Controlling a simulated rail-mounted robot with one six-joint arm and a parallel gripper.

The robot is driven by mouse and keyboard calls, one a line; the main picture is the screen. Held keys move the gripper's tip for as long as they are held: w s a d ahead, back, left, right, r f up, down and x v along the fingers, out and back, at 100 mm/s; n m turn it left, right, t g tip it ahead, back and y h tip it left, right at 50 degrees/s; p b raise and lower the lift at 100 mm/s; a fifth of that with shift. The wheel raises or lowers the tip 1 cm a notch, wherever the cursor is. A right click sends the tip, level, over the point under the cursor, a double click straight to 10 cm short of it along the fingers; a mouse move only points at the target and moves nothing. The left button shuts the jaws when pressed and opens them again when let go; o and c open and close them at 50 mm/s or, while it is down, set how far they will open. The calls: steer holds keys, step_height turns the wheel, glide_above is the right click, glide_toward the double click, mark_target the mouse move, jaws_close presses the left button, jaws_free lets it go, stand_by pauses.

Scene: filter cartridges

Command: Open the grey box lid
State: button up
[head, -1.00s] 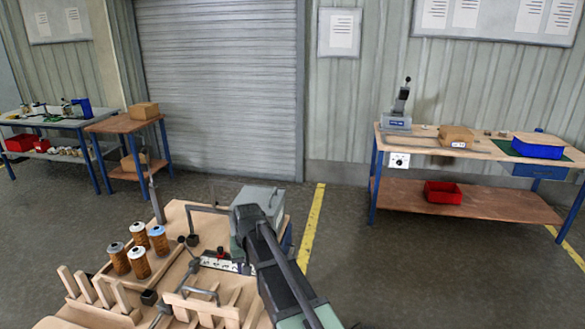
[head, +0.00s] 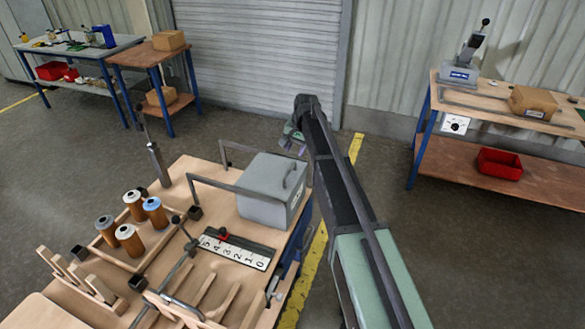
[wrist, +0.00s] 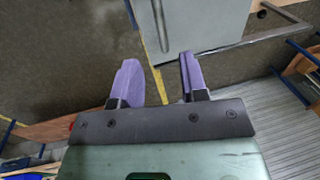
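The grey box (head: 262,211) stands at the right rear of the wooden workbench. Its lid (head: 265,175) is down and has a bar handle (head: 296,174) on top. My gripper (head: 291,137) is beyond the box's far right corner, apart from it, and partly hidden by my arm. In the wrist view my gripper (wrist: 158,78) has two purple fingers spread apart with nothing between them. A light grey face of the box (wrist: 210,28) shows just ahead of the fingers, with a dark bar along its left part.
A metal frame (head: 235,188) runs beside the box. A numbered scale strip (head: 236,250) lies in front of it. Several filter cartridges (head: 130,236) stand in a wooden tray on the left. The floor right of the bench is clear up to the far table (head: 490,100).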

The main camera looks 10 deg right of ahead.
mark_target(290, 169)
steer(key=f+b, duration=0.2)
steer(key=f, duration=0.1)
steer(key=a+f+b, duration=0.1)
steer(key=f+b, duration=0.2)
steer(key=w+f+b, duration=0.1)
steer(key=f+b, duration=0.2)
steer(key=shift+a+f, duration=0.25)
steer(key=shift+r, duration=0.1)
jaws_close()
